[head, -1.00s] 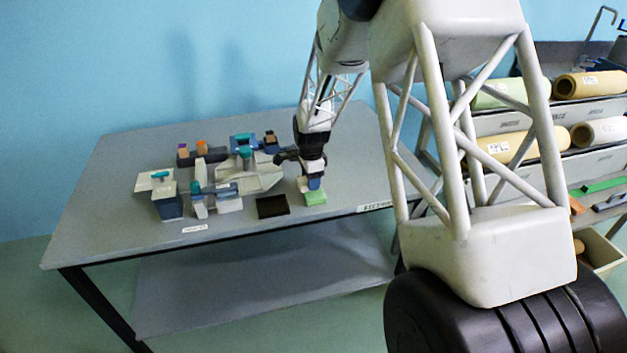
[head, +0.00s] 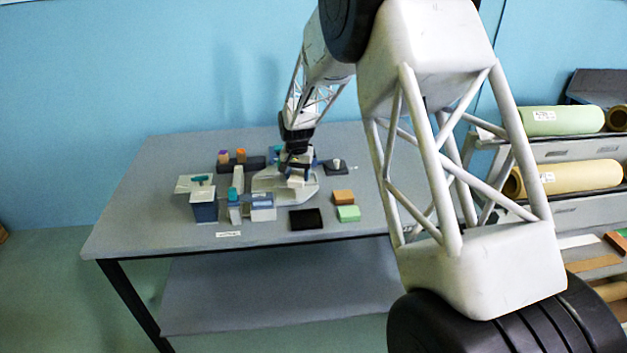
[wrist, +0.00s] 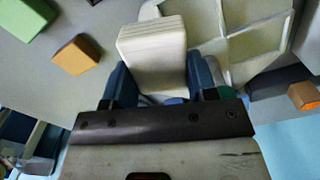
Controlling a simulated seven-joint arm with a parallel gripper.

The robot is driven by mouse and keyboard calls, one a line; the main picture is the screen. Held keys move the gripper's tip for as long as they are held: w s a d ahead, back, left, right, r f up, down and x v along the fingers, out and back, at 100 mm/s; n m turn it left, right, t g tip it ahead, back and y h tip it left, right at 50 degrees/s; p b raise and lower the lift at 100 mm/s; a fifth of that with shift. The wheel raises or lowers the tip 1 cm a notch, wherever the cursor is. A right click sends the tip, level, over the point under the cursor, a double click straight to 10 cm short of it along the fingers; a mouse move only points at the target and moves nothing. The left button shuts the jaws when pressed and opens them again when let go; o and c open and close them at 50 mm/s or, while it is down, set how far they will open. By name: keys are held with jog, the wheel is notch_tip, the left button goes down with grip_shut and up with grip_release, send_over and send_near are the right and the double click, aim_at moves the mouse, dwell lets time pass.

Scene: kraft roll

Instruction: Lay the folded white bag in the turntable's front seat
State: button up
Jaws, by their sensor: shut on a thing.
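My gripper (head: 297,166) is over the white turntable (head: 264,186) in the head view. In the wrist view the blue fingers of my gripper (wrist: 160,84) are shut on the folded white bag (wrist: 152,47), a pale block with layered edges. The turntable (wrist: 238,56) lies beyond and to the right of the bag there, its ribbed seats partly hidden. I cannot tell whether the bag touches the turntable. In the head view the gripper hides part of the turntable's back.
An orange-brown block (head: 343,197) and a green block (head: 348,213) lie right of a black pad (head: 306,219). A navy box (head: 203,208) and a blue-and-white piece (head: 262,207) stand front left. A dark holder (head: 255,163) is behind. The table's left side is clear.

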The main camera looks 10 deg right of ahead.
aim_at(286, 194)
jog(key=shift+w+a+r+n, duration=0.15)
jog(key=shift+w+a+n, duration=0.1)
jog(key=shift+a+n, duration=0.4)
jog(key=shift+w+a+r+n, duration=0.15)
jog(key=shift+w+a+n, duration=0.15)
jog(key=shift+a+n, duration=0.35)
jog(key=shift+w+a+r+n, duration=0.15)
jog(key=shift+w+a+n, duration=0.2)
jog(key=shift+a, duration=0.45)
jog(key=shift+s+f, duration=0.1)
jog(key=shift+f, duration=0.15)
jog(key=shift+f, duration=2.45)
jog(key=shift+s+f, duration=0.2)
jog(key=shift+f, duration=0.45)
jog(key=o, duration=1)
jog(key=shift+s+f, duration=0.1)
jog(key=shift+w+r, duration=0.15)
jog(key=shift+r, duration=2.2)
jog(key=shift+w+r, duration=0.15)
jog(key=shift+r, duration=2.15)
